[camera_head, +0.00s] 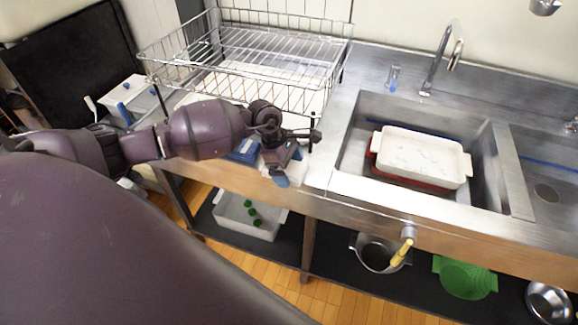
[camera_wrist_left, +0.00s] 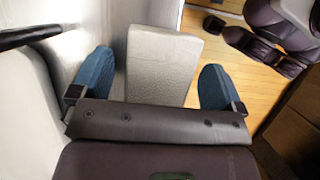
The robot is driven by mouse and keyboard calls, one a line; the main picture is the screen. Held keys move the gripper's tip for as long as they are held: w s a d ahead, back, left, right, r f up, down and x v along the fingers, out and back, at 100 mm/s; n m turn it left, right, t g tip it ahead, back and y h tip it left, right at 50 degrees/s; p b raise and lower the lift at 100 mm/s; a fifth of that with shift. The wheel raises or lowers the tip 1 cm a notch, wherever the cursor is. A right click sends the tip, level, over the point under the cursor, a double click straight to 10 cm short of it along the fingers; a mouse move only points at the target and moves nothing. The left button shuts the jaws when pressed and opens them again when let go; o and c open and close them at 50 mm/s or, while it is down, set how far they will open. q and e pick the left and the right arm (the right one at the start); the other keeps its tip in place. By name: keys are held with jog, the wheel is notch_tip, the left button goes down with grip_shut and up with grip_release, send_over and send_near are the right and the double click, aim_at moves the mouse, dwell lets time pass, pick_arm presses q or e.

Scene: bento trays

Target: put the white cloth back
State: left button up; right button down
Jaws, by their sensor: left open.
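The white cloth (camera_wrist_left: 163,62) shows in the left wrist view as a pale, textured, folded slab at the counter's front edge. My left gripper (camera_wrist_left: 157,82) is open, with one blue fingertip on each side of the cloth and a visible gap to each. The near end of the cloth is hidden behind the gripper's body. In the head view my left gripper (camera_head: 283,167) is at the counter's front edge, left of the sink. It covers most of the cloth there. My right gripper is not in view.
A wire dish rack (camera_head: 275,50) stands behind the gripper. The sink (camera_head: 352,160) on the right holds a white baking dish (camera_head: 425,150) over a red one. A lower shelf holds a white bin (camera_head: 232,222), a metal pot (camera_head: 375,258) and a green colander (camera_head: 465,278).

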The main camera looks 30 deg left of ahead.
pick_arm(q)
jog(key=v, duration=1)
jog(key=shift+w+a+r+b, duration=0.15)
jog(key=shift+w+a+b, duration=0.2)
jog(key=shift+a, duration=0.1)
jog(key=s+d+f+n+t+h, duration=0.1)
jog(key=s+d+n+t+h, duration=0.2)
jog(key=d+n+h, duration=0.4)
jog(key=s+d+f+n+t+h, duration=0.1)
jog(key=s+d+n+t+h, duration=0.25)
jog(key=d+n, duration=0.4)
jog(key=s+a+f+m+t+y, duration=0.2)
jog(key=s+f+m+y, duration=0.5)
jog(key=m, duration=1.1)
jog(key=s+a+f+m+t+y, duration=0.2)
jog(key=s+a+f+m+y, duration=0.3)
jog(key=f+m, duration=0.5)
jog(key=s+m+y, duration=0.2)
jog(key=m+y, duration=0.1)
jog(key=m, duration=0.5)
